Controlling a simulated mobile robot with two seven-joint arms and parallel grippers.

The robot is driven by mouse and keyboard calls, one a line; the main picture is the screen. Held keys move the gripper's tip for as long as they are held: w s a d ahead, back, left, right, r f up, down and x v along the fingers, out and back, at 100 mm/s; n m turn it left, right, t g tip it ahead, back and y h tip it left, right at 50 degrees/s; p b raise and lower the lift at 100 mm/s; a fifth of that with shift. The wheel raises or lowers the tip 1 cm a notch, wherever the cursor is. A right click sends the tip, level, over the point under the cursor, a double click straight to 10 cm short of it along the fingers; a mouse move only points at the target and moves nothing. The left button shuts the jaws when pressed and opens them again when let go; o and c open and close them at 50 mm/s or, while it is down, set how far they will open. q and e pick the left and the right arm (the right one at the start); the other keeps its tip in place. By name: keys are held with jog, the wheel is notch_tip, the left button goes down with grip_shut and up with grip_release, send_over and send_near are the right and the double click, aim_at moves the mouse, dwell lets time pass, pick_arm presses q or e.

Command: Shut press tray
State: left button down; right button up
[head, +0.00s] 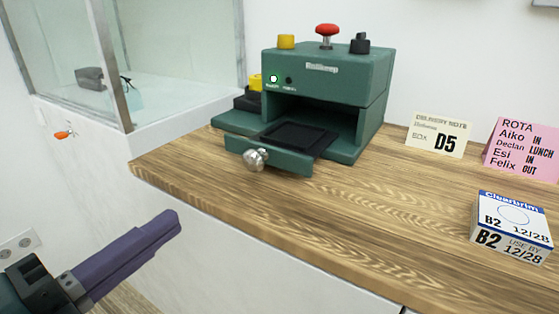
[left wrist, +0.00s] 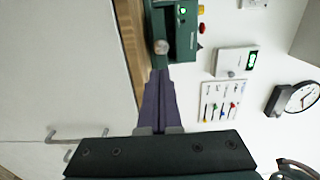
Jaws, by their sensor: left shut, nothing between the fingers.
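The green press (head: 330,75) stands on the wooden counter, with a red mushroom button (head: 327,30) on top. Its press tray (head: 300,138) is pulled out toward me, with a dark recessed bed and a round silver knob (head: 256,159) on its green front. My left gripper (head: 172,220) is shut and empty, its purple fingers in front of the counter, lower left of the knob and apart from it. In the left wrist view the fingertips (left wrist: 158,74) point toward the knob (left wrist: 161,47) and the press (left wrist: 180,30). My right gripper is not in view.
The wooden counter (head: 330,215) is clear in front of the tray. A Cleartrim box (head: 512,226), a D5 note (head: 438,136) and a pink rota card (head: 522,149) stand to the right. A glass-walled case (head: 180,60) is at the left. The counter's front edge lies near my gripper.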

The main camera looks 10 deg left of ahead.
aim_at(250, 164)
pick_arm(q)
jog(key=b+x, duration=0.1)
jog(key=x, duration=1.1)
jog(key=shift+w, duration=0.15)
